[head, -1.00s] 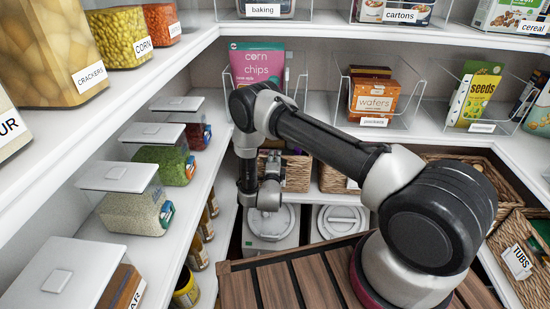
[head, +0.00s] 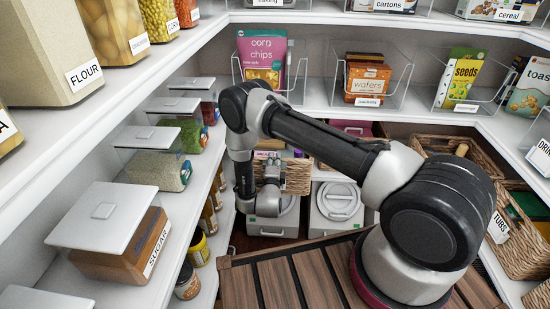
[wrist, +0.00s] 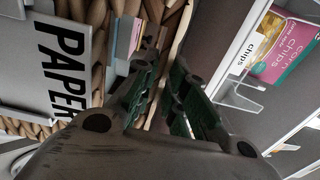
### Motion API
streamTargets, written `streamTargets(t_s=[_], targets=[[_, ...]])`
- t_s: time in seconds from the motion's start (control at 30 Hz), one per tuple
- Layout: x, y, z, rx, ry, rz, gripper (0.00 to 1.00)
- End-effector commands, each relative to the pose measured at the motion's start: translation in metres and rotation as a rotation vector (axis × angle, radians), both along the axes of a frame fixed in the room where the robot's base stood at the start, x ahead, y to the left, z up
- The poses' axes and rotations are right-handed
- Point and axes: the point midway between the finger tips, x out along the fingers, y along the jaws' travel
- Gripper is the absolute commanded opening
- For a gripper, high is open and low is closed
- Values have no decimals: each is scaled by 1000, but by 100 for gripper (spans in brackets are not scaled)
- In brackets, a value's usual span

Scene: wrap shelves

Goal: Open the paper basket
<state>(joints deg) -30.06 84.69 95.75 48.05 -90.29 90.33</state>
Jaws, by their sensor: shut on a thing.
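The paper basket is brown wicker with a grey PAPER label (wrist: 62,68), which is large at the left of the wrist view. In the head view the basket (head: 298,176) shows low at the back, partly hidden by my gripper. My gripper (wrist: 163,92) has its green-padded fingers closed at the basket's rim (wrist: 176,40). In the head view my gripper (head: 268,190) points at the basket front, and its fingertips are hard to make out. Coloured items (wrist: 125,35) show beside the rim in the wrist view.
White lidded bins (head: 338,203) stand below the basket. Clear holders with corn chips (head: 262,60) and wafers (head: 368,78) sit on the shelf above. Lidded jars (head: 125,225) line the left shelf. Wicker baskets (head: 520,235) stand at the right.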

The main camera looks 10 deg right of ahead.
Motion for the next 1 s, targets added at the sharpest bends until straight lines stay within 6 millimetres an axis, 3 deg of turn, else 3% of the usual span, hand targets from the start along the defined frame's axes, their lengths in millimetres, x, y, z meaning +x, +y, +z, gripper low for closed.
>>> streamTargets(t_s=[0.4,0.97,1.0], targets=[[-37,12,-1,0,2,1,0],[-44,14,-1,1,2,0,0],[-44,14,-1,1,2,0,15]])
